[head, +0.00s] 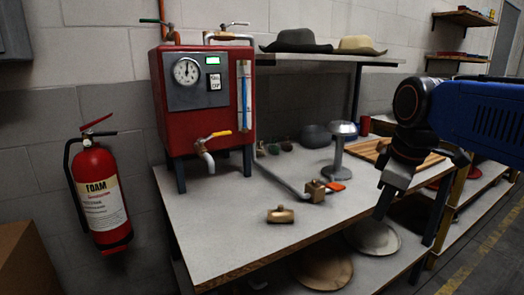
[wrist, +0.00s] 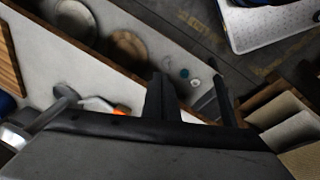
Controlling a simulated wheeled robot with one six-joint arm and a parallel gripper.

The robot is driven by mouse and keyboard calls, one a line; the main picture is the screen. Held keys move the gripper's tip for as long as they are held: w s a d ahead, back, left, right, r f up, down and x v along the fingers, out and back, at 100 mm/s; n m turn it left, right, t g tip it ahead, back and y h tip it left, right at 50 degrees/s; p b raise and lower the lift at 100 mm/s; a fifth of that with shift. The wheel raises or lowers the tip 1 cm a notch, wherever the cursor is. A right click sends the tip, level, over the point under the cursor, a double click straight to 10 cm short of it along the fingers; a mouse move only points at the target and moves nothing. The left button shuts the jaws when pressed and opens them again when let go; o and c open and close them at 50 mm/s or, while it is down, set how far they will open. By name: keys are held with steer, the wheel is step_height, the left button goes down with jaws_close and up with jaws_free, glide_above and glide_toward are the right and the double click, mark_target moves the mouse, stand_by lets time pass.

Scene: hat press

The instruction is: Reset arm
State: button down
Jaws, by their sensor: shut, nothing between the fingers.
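My blue and black arm (head: 480,115) reaches in from the right in the head view. My gripper (head: 382,208) points down beside the right end of the table (head: 225,230). It is shut with nothing held. In the wrist view my gripper (wrist: 190,95) shows as dark fingers in front of the table edge and lower shelf. The red boiler (head: 203,100) stands at the back left of the table, with a round gauge and a yellow-handled tap. A metal hat stand (head: 339,150) and a brass valve with an orange handle (head: 320,190) are left of my gripper.
A brass fitting (head: 281,215) lies on the table. Hats (head: 372,238) lie on the lower shelf, and two more hats (head: 297,42) rest on the upper shelf. A fire extinguisher (head: 100,195) hangs at the left. Floor (head: 480,255) is clear at the right.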

steer(key=s+d+f+m+t, duration=0.1)
steer(key=s+d+f+m, duration=0.1)
steer(key=s+f+m, duration=0.8)
step_height(320, 180, down, 6)
steer(key=shift+s+d+r+t, duration=0.15)
steer(key=shift+s+t, duration=0.25)
steer(key=shift+s, duration=0.6)
